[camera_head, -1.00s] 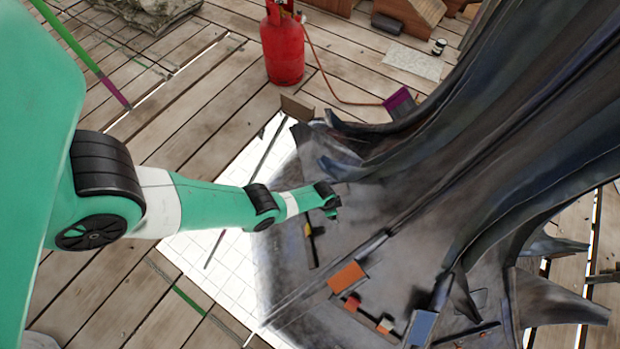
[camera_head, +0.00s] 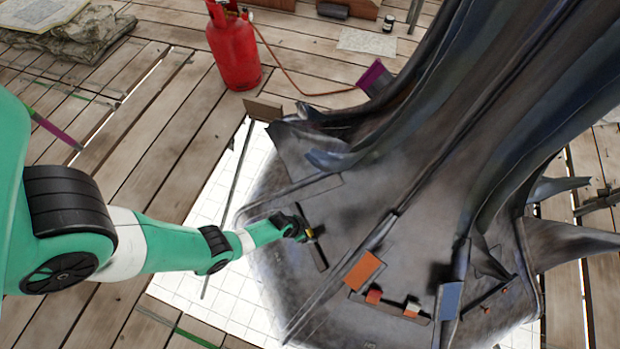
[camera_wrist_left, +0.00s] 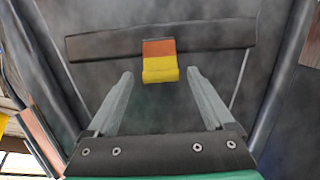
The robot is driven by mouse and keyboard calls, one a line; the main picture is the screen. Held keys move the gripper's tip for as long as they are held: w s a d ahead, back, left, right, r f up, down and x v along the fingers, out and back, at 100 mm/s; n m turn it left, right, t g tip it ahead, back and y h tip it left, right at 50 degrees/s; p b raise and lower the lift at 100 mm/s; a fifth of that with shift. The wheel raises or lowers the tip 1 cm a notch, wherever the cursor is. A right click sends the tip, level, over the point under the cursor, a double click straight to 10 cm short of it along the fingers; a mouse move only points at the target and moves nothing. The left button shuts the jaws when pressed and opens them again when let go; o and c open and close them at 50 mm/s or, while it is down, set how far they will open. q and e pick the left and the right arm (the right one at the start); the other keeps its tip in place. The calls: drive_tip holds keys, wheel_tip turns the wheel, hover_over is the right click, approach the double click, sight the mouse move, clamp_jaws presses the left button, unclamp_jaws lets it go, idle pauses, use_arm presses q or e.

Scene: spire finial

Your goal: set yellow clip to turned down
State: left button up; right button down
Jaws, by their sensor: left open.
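The yellow clip (camera_wrist_left: 160,74) shows in the left wrist view as a small tab, orange on its upper part and yellow on its lower part. It sits on a dark bar (camera_wrist_left: 215,36), and its yellow end reaches past the bar's lower edge. My left gripper (camera_wrist_left: 160,80) is open, with one finger on either side of the clip's yellow end and a gap on both sides. In the head view, my left gripper (camera_head: 305,232) is over the bar (camera_head: 318,251) and partly hides the clip. My right gripper is in neither view.
The dark finial (camera_head: 430,150) with raised ribs fills the right side. An orange block (camera_head: 362,271), small red pieces and a blue block (camera_head: 450,300) sit on its base to the right. A red gas cylinder (camera_head: 233,50) and hose stand behind on wooden planks.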

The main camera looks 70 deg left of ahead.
sight(314, 232)
use_arm(q)
drive_tip(key=b+x, duration=0.1)
drive_tip(key=x, duration=0.2)
drive_tip(key=shift+s, duration=0.15)
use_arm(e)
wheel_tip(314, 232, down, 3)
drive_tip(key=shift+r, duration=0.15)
use_arm(q)
drive_tip(key=c, duration=1.4)
drive_tip(key=shift+o, duration=0.2)
drive_tip(key=shift+w+a+f+g+b, duration=0.1)
drive_tip(key=shift+w+f+g+b, duration=0.15)
drive_tip(key=shift+w+g+b, duration=0.45)
drive_tip(key=shift+s+f+g+b, duration=0.1)
drive_tip(key=shift+g+b, duration=0.4)
drive_tip(key=shift+g, duration=0.2)
clamp_jaws()
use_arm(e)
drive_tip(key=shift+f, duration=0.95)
